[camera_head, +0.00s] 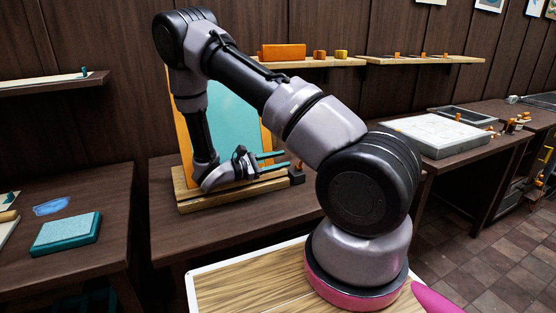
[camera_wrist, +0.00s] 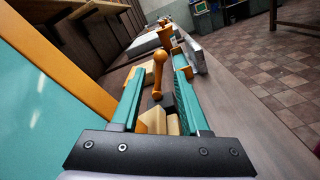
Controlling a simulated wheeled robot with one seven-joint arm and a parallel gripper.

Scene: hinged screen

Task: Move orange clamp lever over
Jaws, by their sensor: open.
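The orange clamp lever (camera_wrist: 159,73) shows in the wrist view as a bar with rounded ends, standing up from a dark block. In the head view only a small orange bit of the lever (camera_head: 299,165) shows above the dark block (camera_head: 297,177) at the right end of the wooden base (camera_head: 232,195). My gripper (camera_head: 286,159) has teal fingers, open and pointing at the lever. In the wrist view the lever appears between the fingers; I see no grip on it. The hinged screen (camera_head: 230,115), a teal panel in an orange frame, stands behind my forearm, partly hidden.
A shelf (camera_head: 345,62) with an orange block (camera_head: 283,52) hangs behind. A teal box (camera_head: 66,234) lies on the left table. A grey slab (camera_head: 437,133) lies on the right bench. The table top (camera_head: 250,222) in front of the base is bare.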

